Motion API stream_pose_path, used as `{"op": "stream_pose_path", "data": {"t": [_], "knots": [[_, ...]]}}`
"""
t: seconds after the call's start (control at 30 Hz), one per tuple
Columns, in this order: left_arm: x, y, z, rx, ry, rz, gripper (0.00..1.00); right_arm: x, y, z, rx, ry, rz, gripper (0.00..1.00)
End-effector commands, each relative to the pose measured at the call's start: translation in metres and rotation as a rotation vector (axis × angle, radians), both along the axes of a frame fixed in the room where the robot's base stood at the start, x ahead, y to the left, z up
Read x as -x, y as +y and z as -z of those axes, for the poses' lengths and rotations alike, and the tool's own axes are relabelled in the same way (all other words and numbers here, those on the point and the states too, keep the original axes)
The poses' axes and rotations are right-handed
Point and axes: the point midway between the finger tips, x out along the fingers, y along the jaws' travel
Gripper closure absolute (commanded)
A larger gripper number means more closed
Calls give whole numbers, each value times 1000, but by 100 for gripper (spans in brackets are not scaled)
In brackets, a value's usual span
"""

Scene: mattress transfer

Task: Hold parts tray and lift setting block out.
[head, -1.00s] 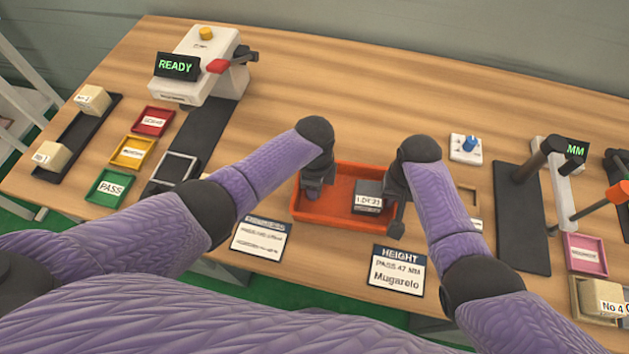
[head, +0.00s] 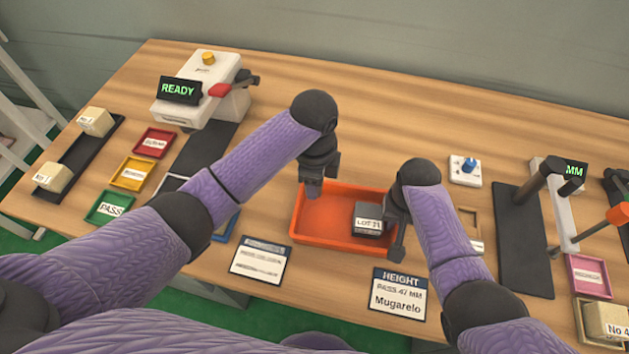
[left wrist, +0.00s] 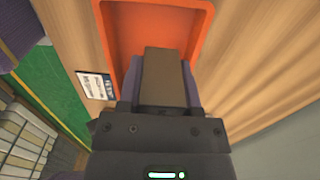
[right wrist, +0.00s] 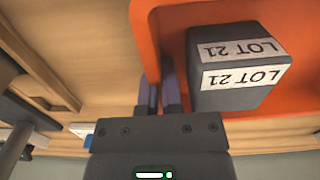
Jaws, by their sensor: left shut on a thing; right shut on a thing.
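The orange parts tray (head: 345,242) stands on the table before me. My left gripper (head: 313,188) is over its left end, shut on a plain grey-brown block, the likely setting block (left wrist: 165,75); in the left wrist view the block sits between the purple fingers. The head view mostly hides it behind the gripper. My right gripper (right wrist: 157,95) is shut on the tray's right wall, its fingers on either side of the wall. A dark grey block (head: 367,217) labelled LOT 21 sits inside the tray at the right, beside my right gripper; it also shows in the right wrist view (right wrist: 235,75).
Two cards, one reading HEIGHT (head: 399,293), lie in front of the tray. A READY machine (head: 200,90) and small coloured trays are at the left. A dark mat (head: 523,240) and a gauge marked MM (head: 575,170) are at the right. The table behind the tray is clear.

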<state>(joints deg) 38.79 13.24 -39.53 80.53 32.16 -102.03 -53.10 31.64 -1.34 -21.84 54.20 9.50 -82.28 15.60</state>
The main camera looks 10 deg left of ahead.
Motion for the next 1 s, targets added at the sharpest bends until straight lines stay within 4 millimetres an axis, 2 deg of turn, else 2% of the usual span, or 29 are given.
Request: {"op": "stream_pose_path", "data": {"t": [0.2,0.23,0.4,0.63,0.73,0.87,1.0], "knots": [[0,0,0,1,-1,0,100,0,0,0,0,0,0,100],[0,0,0,1,-1,0,100,0,0,0,0,0,0,90],[0,0,0,1,-1,0,100,0,0,0,0,0,0,54],[0,0,0,1,-1,0,100,0,0,0,0,0,0,53],[0,0,0,1,-1,0,100,-1,0,-7,-1,-2,0,53],[0,0,0,1,-1,0,100,-1,0,-33,-1,-6,0,53],[0,0,0,1,-1,0,100,-1,0,-72,-2,-6,0,53]]}}
